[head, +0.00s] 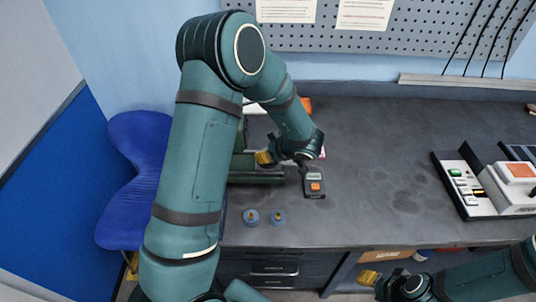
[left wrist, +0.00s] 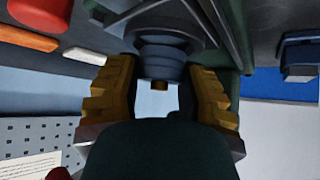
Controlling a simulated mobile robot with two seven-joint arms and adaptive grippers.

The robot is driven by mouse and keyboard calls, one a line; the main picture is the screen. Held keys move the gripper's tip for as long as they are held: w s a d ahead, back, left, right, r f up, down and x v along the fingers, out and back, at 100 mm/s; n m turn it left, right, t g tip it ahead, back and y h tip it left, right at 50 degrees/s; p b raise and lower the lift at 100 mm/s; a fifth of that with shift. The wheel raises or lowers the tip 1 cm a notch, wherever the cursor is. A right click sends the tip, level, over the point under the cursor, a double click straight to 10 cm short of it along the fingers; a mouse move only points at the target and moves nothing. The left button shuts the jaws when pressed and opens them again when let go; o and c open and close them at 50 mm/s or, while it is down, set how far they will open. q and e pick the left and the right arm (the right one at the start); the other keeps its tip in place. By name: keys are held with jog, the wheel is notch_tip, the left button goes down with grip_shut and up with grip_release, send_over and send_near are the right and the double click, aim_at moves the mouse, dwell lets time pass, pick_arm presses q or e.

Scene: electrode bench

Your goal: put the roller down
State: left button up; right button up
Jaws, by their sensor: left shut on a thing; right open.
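My left gripper (head: 265,157) is over the back left of the bench, beside the green fixture (head: 258,180). In the head view the arm and wrist hide this piece. I cannot tell whether it touches the fixture. My right gripper (head: 370,278) is open and empty, low at the bottom right in front of the bench edge.
Two blue round pieces with brass centres (head: 251,216) (head: 278,217) stand near the front edge. A dark box with an orange button (head: 314,184) is right of the left gripper. A white instrument (head: 482,190) stands at the right. The bench middle (head: 380,165) is clear.

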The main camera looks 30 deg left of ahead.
pick_arm(q)
jog(key=shift+f, duration=0.35)
jog(key=shift+f, duration=0.15)
